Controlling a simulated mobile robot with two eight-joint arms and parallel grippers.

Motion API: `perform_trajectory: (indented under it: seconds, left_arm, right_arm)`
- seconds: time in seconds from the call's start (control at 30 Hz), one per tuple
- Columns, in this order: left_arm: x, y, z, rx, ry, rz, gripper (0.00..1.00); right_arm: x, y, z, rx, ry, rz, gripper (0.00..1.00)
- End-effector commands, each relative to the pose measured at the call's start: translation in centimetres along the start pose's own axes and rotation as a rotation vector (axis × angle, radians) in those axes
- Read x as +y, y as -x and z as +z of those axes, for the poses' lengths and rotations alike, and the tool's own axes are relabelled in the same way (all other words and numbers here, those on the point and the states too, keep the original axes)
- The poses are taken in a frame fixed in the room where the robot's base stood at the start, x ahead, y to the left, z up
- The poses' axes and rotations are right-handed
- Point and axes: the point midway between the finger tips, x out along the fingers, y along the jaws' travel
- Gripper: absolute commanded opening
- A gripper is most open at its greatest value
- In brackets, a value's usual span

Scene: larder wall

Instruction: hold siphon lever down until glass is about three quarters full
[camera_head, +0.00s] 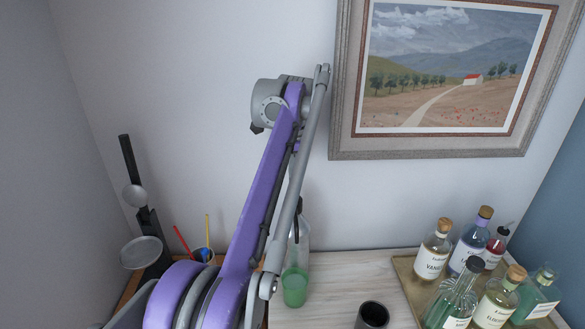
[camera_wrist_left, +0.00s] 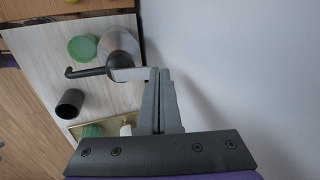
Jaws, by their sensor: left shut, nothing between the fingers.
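The siphon (camera_head: 303,238) stands on the pale counter, mostly hidden behind my left arm in the head view. In the left wrist view the siphon (camera_wrist_left: 120,43) is seen from above, with a dark hooked spout and a grey lever (camera_wrist_left: 130,74). My left gripper (camera_wrist_left: 158,73) is shut and empty, its fingertips at the lever's outer end; I cannot tell whether they touch. The green glass (camera_head: 295,288) stands beside the siphon; it also shows in the wrist view (camera_wrist_left: 83,47). Its fill level is unclear. My right gripper is out of view.
A dark cup (camera_head: 372,315) stands on the counter (camera_head: 340,275). A tray (camera_head: 405,270) with several bottles is at the right. A cup of straws (camera_head: 203,254) and a black stand (camera_head: 150,235) are at the left. A framed painting (camera_head: 450,80) hangs behind.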

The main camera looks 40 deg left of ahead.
Motion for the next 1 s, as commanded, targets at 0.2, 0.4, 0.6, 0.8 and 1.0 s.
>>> perform_trajectory:
  seconds: [0.2,0.4,0.6,0.8,1.0]
  left_arm:
    - [-0.1,2.2,0.0,0.001,0.0,-0.001,0.0]
    - [-0.2,6.5,-0.1,0.002,0.0,-0.003,0.0]
    - [-0.2,9.8,-0.1,0.003,0.001,-0.003,0.0]
    - [-0.1,10.9,-0.1,0.001,0.0,-0.001,0.0]
    - [0.0,10.8,0.0,0.0,0.0,0.0,0.0]
  right_arm:
    - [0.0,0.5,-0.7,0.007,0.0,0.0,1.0]
    - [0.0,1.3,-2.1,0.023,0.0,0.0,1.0]
    - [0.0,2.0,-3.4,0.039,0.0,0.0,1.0]
    - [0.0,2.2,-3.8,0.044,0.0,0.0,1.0]
    - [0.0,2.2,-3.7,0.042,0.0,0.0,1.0]
